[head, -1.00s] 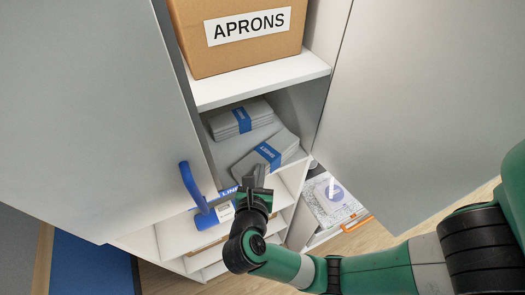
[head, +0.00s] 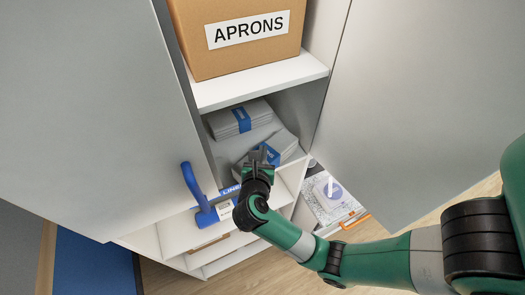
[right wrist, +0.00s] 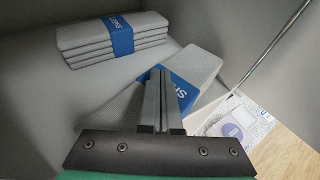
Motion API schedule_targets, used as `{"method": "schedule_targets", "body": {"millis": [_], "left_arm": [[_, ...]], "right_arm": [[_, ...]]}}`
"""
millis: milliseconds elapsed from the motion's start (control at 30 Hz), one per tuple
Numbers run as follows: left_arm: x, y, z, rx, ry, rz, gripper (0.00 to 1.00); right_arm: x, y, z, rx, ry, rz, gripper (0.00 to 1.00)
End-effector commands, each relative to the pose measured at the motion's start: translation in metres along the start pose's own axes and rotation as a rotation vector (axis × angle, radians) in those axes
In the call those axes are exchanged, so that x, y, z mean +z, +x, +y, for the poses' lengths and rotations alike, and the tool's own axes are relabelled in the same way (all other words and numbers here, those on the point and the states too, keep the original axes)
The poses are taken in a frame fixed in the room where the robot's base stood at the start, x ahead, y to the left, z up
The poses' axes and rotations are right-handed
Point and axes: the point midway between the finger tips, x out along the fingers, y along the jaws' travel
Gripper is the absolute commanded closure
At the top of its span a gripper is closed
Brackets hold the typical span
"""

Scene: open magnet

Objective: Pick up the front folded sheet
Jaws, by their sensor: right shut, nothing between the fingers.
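The front folded sheet (head: 281,147) is a grey folded stack with a blue band, lying at an angle near the front of the shelf. It also shows in the right wrist view (right wrist: 203,68). A second folded sheet (head: 240,117) with a blue band lies behind it, and shows at the upper left of the right wrist view (right wrist: 110,38). My right gripper (head: 259,160) is shut and empty, in front of the front sheet, and hides part of it and its band. In the right wrist view its fingers (right wrist: 160,85) overlap the sheet's near part; I cannot tell whether they touch it. My left gripper is not in view.
A cardboard box labelled APRONS (head: 240,36) stands on the shelf above (head: 262,82). An open cabinet door with a blue handle (head: 194,188) is at the left; another grey panel (head: 420,110) is at the right. A packet (head: 331,195) lies low at the right.

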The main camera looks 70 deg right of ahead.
Motion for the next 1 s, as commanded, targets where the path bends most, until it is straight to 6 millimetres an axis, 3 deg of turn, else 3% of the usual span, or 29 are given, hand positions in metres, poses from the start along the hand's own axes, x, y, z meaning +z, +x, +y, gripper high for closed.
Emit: {"method": "schedule_targets", "body": {"millis": [367, 567, 767, 867, 1000], "left_arm": [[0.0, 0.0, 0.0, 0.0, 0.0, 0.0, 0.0], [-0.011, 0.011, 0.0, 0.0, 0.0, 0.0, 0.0], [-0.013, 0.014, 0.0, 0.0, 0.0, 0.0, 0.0], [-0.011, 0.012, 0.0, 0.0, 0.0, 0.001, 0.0], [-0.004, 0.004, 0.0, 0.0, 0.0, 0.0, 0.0]], "right_arm": [[-0.009, -0.006, -0.001, -0.004, -0.01, 0.014, 1.0], [0.007, -0.012, -0.001, -0.004, -0.01, 0.013, 1.0], [0.011, -0.014, 0.0, -0.002, -0.01, 0.012, 1.0], [0.006, -0.022, 0.001, 0.001, -0.015, 0.016, 1.0], [-0.007, -0.053, 0.002, 0.006, -0.014, 0.014, 1.0]]}}
